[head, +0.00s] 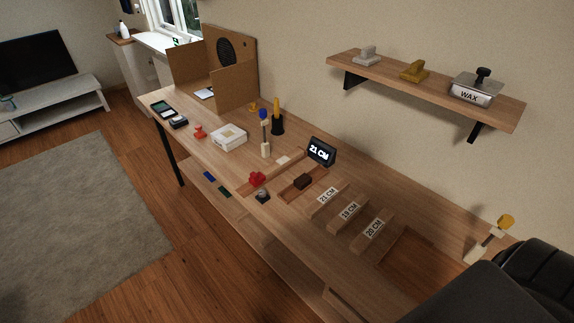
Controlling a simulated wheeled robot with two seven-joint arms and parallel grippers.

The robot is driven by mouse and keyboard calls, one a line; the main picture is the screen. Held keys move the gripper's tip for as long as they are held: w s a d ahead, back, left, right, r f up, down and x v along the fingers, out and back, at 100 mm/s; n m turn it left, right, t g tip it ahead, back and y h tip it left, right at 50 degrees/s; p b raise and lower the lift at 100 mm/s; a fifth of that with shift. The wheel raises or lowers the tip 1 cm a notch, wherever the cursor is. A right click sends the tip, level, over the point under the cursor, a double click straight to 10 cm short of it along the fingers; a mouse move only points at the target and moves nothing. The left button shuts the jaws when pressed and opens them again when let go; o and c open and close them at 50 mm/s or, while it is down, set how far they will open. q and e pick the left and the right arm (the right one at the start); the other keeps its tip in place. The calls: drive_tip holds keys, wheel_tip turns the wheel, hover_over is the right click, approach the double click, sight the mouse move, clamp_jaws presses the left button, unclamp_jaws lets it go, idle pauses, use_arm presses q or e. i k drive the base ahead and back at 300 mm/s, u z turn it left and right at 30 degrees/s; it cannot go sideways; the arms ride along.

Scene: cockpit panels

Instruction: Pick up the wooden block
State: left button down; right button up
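Three light wooden blocks with white labels lie side by side on the long wooden table: one marked 21 CM (319,206), one marked 19 CM (338,222) and one marked 20 CM (363,243). A small dark brown block (303,181) rests in a shallow wooden tray (288,197) left of the labelled blocks. No gripper touches any of these blocks. Neither of my grippers shows; a black part, likely my own arm, fills the lower right corner.
The long table (290,230) has a recessed wooden tray (408,262) at its near right. A red piece (257,179), a white box (229,137) and a black holder (277,125) stand farther left.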

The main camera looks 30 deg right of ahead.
sight(300, 182)
drive_tip(key=u, duration=1)
drive_tip(key=i, duration=1.45)
drive_tip(key=z, duration=4.1)
